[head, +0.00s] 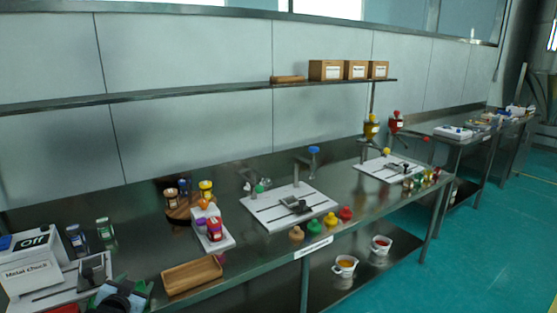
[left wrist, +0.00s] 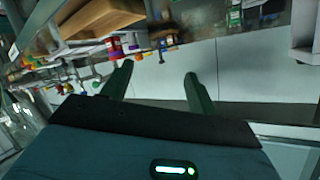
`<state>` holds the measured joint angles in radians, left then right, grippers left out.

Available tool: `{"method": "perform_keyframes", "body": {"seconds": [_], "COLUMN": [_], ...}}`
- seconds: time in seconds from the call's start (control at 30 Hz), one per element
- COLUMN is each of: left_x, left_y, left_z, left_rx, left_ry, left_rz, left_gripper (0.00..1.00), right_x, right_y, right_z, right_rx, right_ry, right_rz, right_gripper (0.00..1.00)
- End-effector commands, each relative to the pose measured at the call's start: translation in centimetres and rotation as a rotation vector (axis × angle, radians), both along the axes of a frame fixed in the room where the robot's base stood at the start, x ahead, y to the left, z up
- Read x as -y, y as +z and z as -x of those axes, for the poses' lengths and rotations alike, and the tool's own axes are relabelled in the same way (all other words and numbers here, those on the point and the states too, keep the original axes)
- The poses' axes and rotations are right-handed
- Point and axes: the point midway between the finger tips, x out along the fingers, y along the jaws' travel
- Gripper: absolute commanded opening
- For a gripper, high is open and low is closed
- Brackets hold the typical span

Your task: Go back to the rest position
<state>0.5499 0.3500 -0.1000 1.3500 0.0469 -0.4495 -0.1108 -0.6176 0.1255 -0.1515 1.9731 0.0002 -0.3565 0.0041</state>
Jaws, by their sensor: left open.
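My left gripper (head: 120,296) shows at the bottom left of the head view, in front of the steel bench's near edge. In the left wrist view its two green fingers (left wrist: 160,82) stand apart with nothing between them. The left wrist view is tilted, with the bench items in its upper part. My right gripper is in neither view.
A wooden tray (head: 192,274) lies just right of my left gripper. Further right are a white board (head: 270,215) and coloured knobs (head: 330,220). Teal floor (head: 495,250) is free at right.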

Motion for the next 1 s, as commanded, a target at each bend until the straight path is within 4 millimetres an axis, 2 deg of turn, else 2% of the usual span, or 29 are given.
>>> {"method": "perform_keyframes", "body": {"seconds": [0.1, 0.2, 0.37, 0.47, 0.57, 0.73, 0.9, 1.0], "left_x": [0.3, 1.9, 4.1, 5.8, 7.7, 11.4, 14.6, 16.2], "left_y": [2.0, -1.3, -5.3, -8.2, -11.2, -15.8, -18.5, -19.2], "left_z": [-0.6, 1.8, 5.5, 8.6, 12.6, 21.1, 30.1, 35.1], "left_rx": [0.115, 0.066, 0.008, -0.037, -0.09, -0.193, -0.295, -0.351], "left_ry": [0.004, -0.015, -0.04, -0.057, -0.074, -0.096, -0.103, -0.1], "left_rz": [0.063, 0.079, 0.101, 0.122, 0.148, 0.211, 0.279, 0.319], "left_gripper": [0.59, 0.59, 0.59, 0.59, 0.59, 0.59, 0.59, 0.59], "right_x": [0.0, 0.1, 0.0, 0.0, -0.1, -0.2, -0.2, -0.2], "right_y": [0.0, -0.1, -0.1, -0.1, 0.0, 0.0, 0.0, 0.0], "right_z": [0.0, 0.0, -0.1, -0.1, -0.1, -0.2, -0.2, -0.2], "right_rx": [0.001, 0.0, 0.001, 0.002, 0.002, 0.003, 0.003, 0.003], "right_ry": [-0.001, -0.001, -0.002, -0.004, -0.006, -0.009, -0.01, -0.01], "right_rz": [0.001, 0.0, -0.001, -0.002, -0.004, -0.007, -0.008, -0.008], "right_gripper": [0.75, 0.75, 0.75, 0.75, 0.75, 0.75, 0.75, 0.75]}}
